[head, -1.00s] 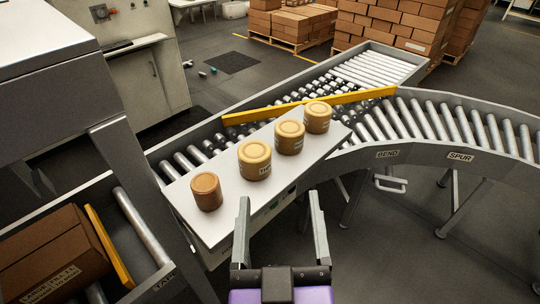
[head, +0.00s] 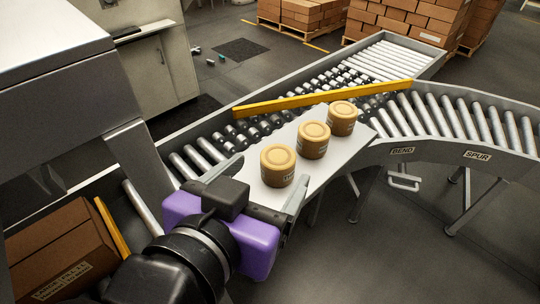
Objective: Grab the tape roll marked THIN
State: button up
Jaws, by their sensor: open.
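Three tan tape rolls stand in a slanting row on a white board (head: 325,170): a near one (head: 278,167), a middle one (head: 313,141) and a far one (head: 342,119). Each carries a label on its side. The near roll's label is partly seen and seems to begin with "TH"; the others are too small to read. My gripper (head: 273,167) is open, its two fingers reaching towards the near roll, one to either side of it in the picture. Nothing is seen held. A darker brown roll is hidden behind my gripper.
A yellow bar (head: 325,99) crosses the roller conveyor behind the board. A curved conveyor with BEND (head: 402,151) and SPUR (head: 477,156) labels runs right. A brown carton (head: 60,250) lies at lower left, beside a grey machine (head: 60,80).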

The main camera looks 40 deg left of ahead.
aim_at(278, 156)
jog(key=shift+x, duration=1.1)
jog(key=shift+a+p+x, duration=0.2)
jog(key=shift+p+x, duration=0.35)
jog(key=shift+x, duration=0.8)
jog(key=shift+a+p+x, duration=0.2)
jog(key=shift+p+x, duration=0.3)
jog(key=shift+x, duration=0.9)
jog(key=shift+s, duration=0.2)
jog(key=c, duration=1.6)
